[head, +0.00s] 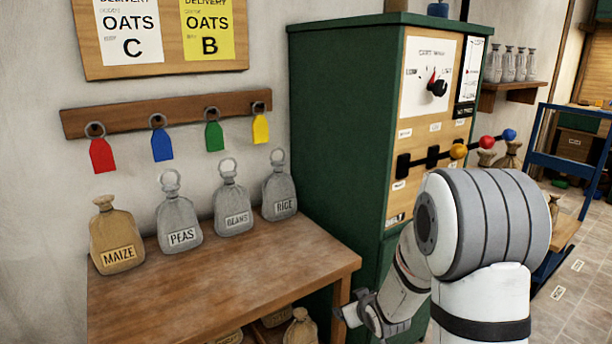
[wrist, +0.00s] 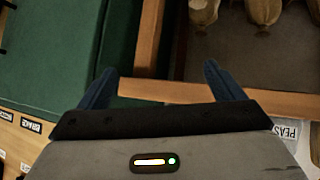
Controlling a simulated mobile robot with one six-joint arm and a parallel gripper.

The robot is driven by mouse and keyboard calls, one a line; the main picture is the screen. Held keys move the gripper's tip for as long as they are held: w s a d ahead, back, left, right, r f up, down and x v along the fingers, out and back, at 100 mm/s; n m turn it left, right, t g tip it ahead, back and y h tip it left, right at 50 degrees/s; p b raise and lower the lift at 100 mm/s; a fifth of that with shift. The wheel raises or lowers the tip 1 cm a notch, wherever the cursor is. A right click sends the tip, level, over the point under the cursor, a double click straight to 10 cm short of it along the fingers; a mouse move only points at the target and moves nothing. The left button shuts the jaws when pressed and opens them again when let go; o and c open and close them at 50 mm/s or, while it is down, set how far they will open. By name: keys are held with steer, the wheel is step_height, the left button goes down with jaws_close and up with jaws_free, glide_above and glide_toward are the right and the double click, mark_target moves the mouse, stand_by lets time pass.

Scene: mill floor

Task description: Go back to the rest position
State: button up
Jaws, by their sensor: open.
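My gripper (head: 362,316) hangs low at the right end of the wooden table (head: 215,275), in front of the green cabinet (head: 335,130). In the wrist view my gripper (wrist: 158,88) is open, its two blue fingers spread with nothing between them. Beyond the fingers are a wooden table leg or edge and the green cabinet side. My white and grey arm covers the lower right of the head view and hides part of the cabinet front.
On the table stand sacks marked maize (head: 117,235), peas (head: 178,222), beans (head: 232,205) and rice (head: 280,192). Coloured tags hang from a rack (head: 165,113) above. The cabinet front has levers with coloured knobs (head: 458,152). A blue-framed cart (head: 570,160) stands right; floor (head: 575,290) is partly clear.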

steer(key=s+d+r+m+g+h+p, duration=0.15)
steer(key=s+r+p, duration=0.3)
steer(key=r, duration=0.45)
steer(key=s+d+r+m+g+h+p, duration=0.15)
steer(key=s+r+p, duration=0.35)
steer(key=r, duration=0.5)
steer(key=s+r+m+g+p, duration=0.1)
steer(key=s+r+g+p, duration=0.1)
steer(key=s+r, duration=0.4)
steer(key=s+r+g+y+p, duration=0.1)
steer(key=s+r+p, duration=0.4)
steer(key=s, duration=0.7)
step_height(320, 180, up, 3)
steer(key=shift+s+a+f+m+g, duration=0.2)
steer(key=shift+a+m+g, duration=0.2)
steer(key=shift+g, duration=0.3)
